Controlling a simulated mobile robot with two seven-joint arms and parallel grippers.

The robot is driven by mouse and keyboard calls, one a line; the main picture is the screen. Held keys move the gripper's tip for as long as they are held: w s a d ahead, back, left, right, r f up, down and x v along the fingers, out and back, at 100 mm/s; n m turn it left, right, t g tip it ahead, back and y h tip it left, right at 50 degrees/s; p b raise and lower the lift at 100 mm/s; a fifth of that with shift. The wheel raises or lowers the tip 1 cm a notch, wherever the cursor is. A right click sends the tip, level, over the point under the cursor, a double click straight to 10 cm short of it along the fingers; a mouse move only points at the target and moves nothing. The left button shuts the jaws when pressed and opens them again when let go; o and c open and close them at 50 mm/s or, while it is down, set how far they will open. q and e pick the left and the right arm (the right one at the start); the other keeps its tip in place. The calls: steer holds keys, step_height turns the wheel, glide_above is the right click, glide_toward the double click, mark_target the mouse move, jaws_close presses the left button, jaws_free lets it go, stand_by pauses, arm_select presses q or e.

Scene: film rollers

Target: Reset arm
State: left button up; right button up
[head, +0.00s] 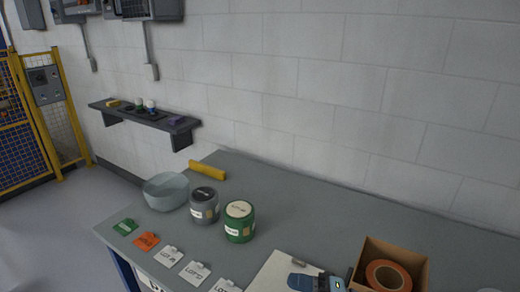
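Neither of my grippers can be made out in the head view, and no arm of mine clearly shows. The grey worktable (290,215) stands below a white block wall. On it are a grey lidded can (204,212) and a green lidded can (238,232), both upright, side by side. A pale round bowl (166,194) sits left of them. A yellow bar-like piece (207,170) lies behind them. A blue and dark device (318,283) at the bottom edge is partly cut off; I cannot tell what it is.
An open cardboard box (416,262) holds an orange roll (388,277). A green tag (125,227), an orange tag (146,241) and several white tags line the front edge. A white sheet (278,272) lies near the device. A wall shelf (175,122) holds small items. The table's middle right is clear.

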steer(key=s+d+f+m+t+h+p, duration=0.15)
steer(key=d+f+m+t+h, duration=0.35)
steer(key=m, duration=0.6)
steer(key=s+d+f+m+t+h+p, duration=0.1)
steer(key=s+d+f+m+t+h, duration=0.15)
steer(key=m+t+h, duration=0.6)
steer(key=s+d+f+m+g+h+p, duration=0.1)
steer(key=s+d+f+m+g+h, duration=0.2)
steer(key=s+f, duration=0.7)
steer(key=d+f+m+g, duration=0.1)
steer(key=d+m+g, duration=0.1)
steer(key=m+g, duration=0.2)
steer(key=shift+s+m, duration=0.25)
steer(key=shift+m, duration=0.4)
